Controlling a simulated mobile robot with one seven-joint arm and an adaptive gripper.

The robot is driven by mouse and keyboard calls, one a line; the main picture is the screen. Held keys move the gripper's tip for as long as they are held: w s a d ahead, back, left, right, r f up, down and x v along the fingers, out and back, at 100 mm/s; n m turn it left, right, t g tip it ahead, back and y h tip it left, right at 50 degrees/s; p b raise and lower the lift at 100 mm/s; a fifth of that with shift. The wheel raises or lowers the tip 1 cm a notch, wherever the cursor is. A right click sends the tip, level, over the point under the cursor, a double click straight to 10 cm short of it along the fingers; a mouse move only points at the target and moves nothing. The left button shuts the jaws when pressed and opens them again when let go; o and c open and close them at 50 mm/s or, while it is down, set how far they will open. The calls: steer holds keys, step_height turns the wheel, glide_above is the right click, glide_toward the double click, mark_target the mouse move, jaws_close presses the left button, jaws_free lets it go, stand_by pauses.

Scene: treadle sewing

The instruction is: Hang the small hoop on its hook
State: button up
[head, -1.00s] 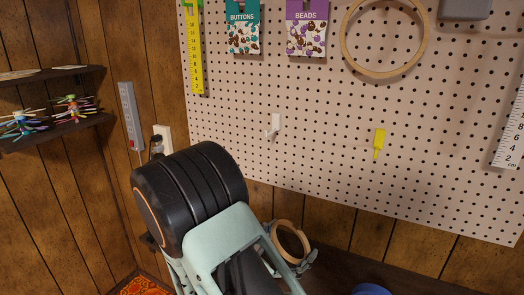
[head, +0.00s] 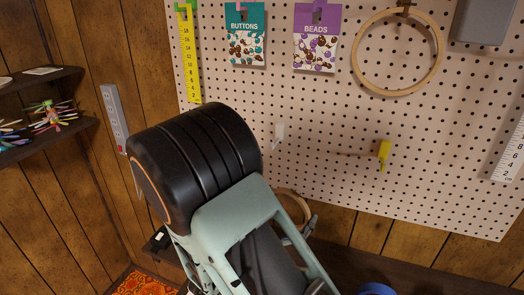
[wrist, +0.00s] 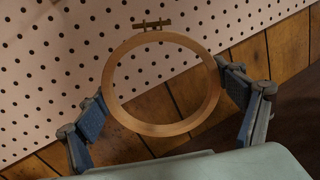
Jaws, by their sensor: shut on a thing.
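The small wooden hoop (wrist: 166,130) has a metal screw clamp at its top. In the wrist view it stands upright between the two blue-padded fingers of my gripper (wrist: 162,95), which is shut on its sides. In the head view only part of the small hoop (head: 292,203) shows behind my wrist, low and below the pegboard's bottom edge. Two empty hooks are on the pegboard: a white one (head: 279,135) up and slightly left of the hoop, and a yellow one (head: 384,151) further right. I cannot tell which is the hoop's own.
A large hoop (head: 361,77), a buttons packet (head: 246,40), a beads packet (head: 316,45) and a yellow ruler (head: 190,60) hang on the pegboard (head: 330,120). A white ruler (head: 513,150) is at right. Shelves (head: 40,145) are at left, and a blue object (head: 374,289) is below.

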steer(key=a+r+n+t+y+p, duration=0.1)
steer(key=a+r+y+p, duration=0.1)
steer(key=r+p, duration=0.3)
steer(key=s+a+r+n+t+y+p, duration=0.1)
steer(key=a+r+y+p, duration=0.1)
steer(key=a+r+p, duration=0.2)
steer(key=shift+s+a+r+n+p, duration=0.2)
steer(key=shift+a+r+n+p, duration=0.3)
steer(key=shift+r, duration=1.1)
steer(key=shift+a+f+b, duration=0.1)
steer(key=shift+b, duration=0.2)
glide_toward(280, 145)
steer(key=shift+x, duration=1.35)
steer(key=shift+b+x, duration=0.75)
steer(key=shift+x, duration=1.2)
steer(key=shift+f+b, duration=0.8)
steer(key=shift+f, duration=0.1)
steer(key=o, duration=0.7)
